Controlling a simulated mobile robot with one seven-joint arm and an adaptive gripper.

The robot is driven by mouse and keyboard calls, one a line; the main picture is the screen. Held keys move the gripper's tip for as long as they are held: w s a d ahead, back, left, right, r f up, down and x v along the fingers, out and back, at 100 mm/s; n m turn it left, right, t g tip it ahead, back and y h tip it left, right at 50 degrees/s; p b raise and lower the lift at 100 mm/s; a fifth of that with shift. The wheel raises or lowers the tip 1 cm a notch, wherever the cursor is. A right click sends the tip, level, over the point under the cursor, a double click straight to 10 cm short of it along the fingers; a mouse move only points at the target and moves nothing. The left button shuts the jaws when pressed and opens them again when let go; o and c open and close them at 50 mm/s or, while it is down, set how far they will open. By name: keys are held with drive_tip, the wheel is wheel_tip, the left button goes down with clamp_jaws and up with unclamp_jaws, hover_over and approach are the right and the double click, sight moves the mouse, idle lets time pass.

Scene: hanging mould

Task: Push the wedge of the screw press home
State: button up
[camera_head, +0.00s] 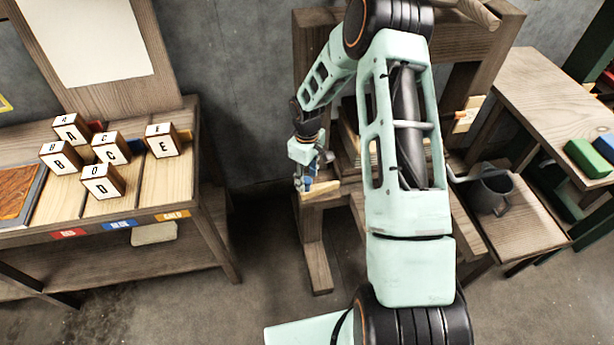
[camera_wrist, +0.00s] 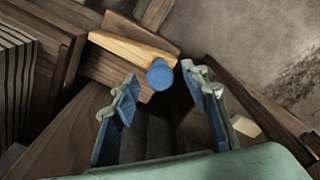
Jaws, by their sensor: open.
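The screw press (camera_head: 305,45) is a dark wooden frame in the middle of the head view, partly hidden behind my arm. The wedge (camera_wrist: 125,50) is a pale wooden bar in the wrist view, with a round blue knob (camera_wrist: 160,75) at its end. The wedge's pale wood also shows low at the press's left side in the head view (camera_head: 327,186). My gripper (camera_head: 308,182) is beside that end of the wedge. In the wrist view my gripper (camera_wrist: 162,85) is open, with the knob appearing between its blue-padded fingertips. Whether either finger touches it, I cannot tell.
On the left, a table (camera_head: 150,190) bears several lettered blocks (camera_head: 103,180). Floor between the left table and press is clear.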

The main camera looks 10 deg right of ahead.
drive_tip(key=shift+c, duration=0.5)
clamp_jaws()
drive_tip(key=shift+d, duration=0.1)
hover_over(328, 186)
drive_tip(key=shift+b, duration=0.45)
drive_tip(key=shift+d, duration=0.1)
drive_tip(key=shift+o, duration=0.5)
unclamp_jaws()
drive_tip(key=shift+d, duration=0.1)
